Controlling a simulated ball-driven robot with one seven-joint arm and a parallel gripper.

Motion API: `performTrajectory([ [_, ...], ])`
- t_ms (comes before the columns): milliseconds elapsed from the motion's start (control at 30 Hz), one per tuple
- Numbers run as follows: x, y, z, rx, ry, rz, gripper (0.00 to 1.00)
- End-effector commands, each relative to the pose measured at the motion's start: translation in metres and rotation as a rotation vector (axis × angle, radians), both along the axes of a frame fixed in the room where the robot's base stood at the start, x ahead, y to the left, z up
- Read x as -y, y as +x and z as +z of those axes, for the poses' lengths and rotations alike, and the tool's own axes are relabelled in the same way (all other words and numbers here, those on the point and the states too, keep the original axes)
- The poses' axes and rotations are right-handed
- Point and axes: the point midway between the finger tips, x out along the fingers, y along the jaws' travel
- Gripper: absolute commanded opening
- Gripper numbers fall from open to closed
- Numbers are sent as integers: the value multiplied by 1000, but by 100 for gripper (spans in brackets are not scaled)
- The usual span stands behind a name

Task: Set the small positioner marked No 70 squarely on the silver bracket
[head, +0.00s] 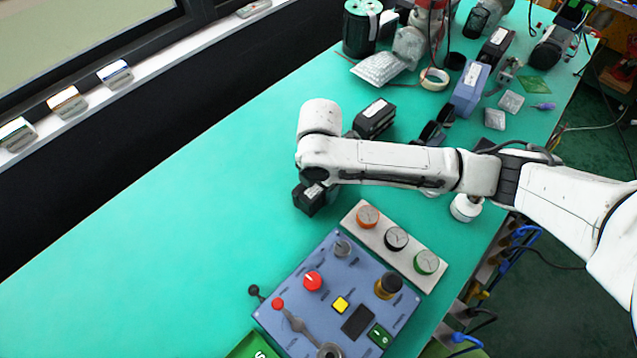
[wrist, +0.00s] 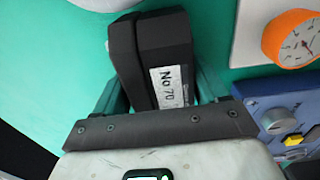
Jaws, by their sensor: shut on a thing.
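The small black positioner with a white "No 70" label (wrist: 160,75) stands between my gripper's fingers (wrist: 163,95) in the wrist view. My gripper is shut on it. In the head view a black block with a white patch (head: 309,199), apparently this positioner, shows below the end of my arm, just left of the gauge plate. My arm hides most of the gripper there. I cannot pick out the silver bracket for sure in either view. Whether the positioner touches the bench is not clear.
The blue control panel (head: 322,262) and a pale plate with three gauges (head: 382,236) lie close by to the right. Another black labelled box (head: 374,117) stands behind my arm. A blue-grey box (head: 470,90) and clutter fill the far end. The green bench (head: 190,225) is clear at left.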

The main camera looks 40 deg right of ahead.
Motion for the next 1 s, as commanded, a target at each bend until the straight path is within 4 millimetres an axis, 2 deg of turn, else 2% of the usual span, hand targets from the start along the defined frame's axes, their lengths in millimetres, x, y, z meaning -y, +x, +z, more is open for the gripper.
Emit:
performTrajectory([
  [267,0,0,-2,2,0,0,16],
  [300,0,0,-3,0,0,0,73],
  [533,0,0,-2,0,0,0,95],
  [567,0,0,-2,0,0,0,98],
  [800,0,0,-1,1,0,0,98],
  [1000,0,1,17,3,0,2,98],
])
